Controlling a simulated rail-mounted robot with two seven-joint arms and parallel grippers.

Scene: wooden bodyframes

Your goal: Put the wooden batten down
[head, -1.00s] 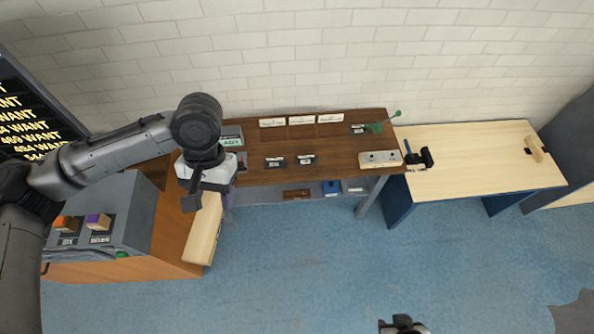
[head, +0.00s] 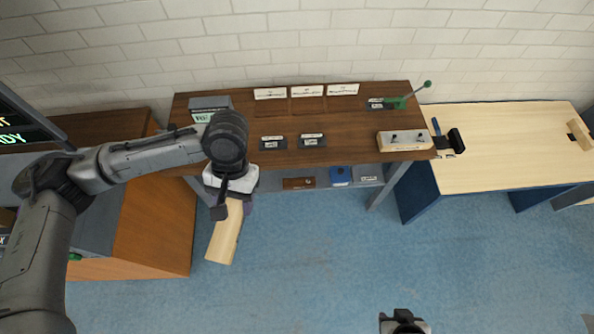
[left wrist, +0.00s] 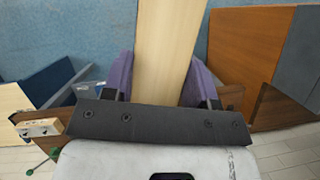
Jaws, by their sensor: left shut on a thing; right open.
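The wooden batten (head: 225,238) is a pale, flat piece of wood. My left gripper (head: 222,204) is shut on it and holds it in front of the left end of the dark brown bench, over the blue floor. In the left wrist view the batten (left wrist: 165,50) runs away from between the purple fingers of the gripper (left wrist: 165,92). Its held end is hidden in the head view. My right gripper (head: 403,318) shows only partly at the bottom edge, open, away from the batten.
The dark brown bench (head: 350,130) carries labels, small black blocks, a green-handled tool (head: 405,99) and a switch box (head: 404,140). A pale table (head: 500,150) stands at the right. An orange-brown cabinet (head: 152,225) is at the left. The floor (head: 330,260) in front is clear.

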